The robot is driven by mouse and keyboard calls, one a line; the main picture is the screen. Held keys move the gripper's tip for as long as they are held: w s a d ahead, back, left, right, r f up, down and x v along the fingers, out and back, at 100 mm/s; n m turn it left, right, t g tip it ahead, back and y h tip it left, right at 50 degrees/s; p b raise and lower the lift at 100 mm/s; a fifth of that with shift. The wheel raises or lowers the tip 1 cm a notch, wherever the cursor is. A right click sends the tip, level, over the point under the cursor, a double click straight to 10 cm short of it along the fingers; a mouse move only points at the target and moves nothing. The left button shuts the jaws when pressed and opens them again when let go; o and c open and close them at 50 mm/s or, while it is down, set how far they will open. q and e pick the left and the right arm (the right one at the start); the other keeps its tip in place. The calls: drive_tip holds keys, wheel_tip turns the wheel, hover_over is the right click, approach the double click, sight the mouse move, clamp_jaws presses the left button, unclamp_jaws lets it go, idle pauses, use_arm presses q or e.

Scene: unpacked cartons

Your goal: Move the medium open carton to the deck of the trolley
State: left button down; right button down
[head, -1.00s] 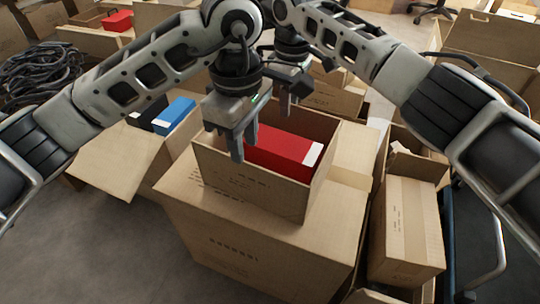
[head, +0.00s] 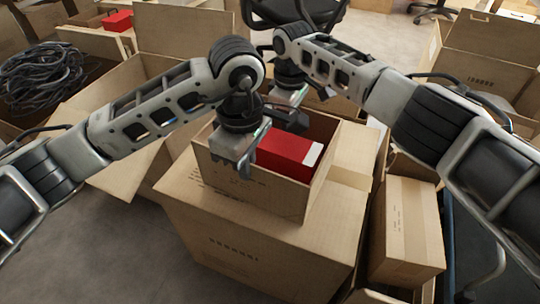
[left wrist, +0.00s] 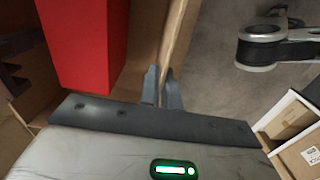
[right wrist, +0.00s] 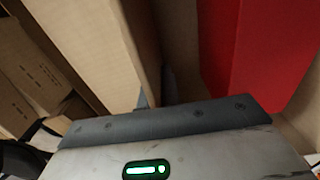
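The medium open carton (head: 265,188) stands upright on a larger closed carton (head: 250,240), with a red box (head: 288,153) inside it. My left gripper (head: 238,168) is down at the carton's near wall. In the left wrist view its fingers (left wrist: 161,88) stand close together, one on each side of the wall. My right gripper (head: 290,98) is at the far wall, its fingertips hidden in the head view. In the right wrist view its fingers (right wrist: 156,92) pinch the wall. The trolley seems to be the dark-blue edged thing (head: 447,215) at the right, mostly hidden by my right arm.
A tall carton (head: 408,230) stands close on the right, between the open carton and the dark-blue edge. An open carton with spread flaps (head: 120,155) is at the left. Black cables (head: 42,72) lie at the far left, and a chair (head: 290,12) stands behind. Bare floor shows at lower left.

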use_arm(q)
drive_tip(key=shift+r, duration=0.15)
use_arm(e)
drive_tip(key=shift+r, duration=0.2)
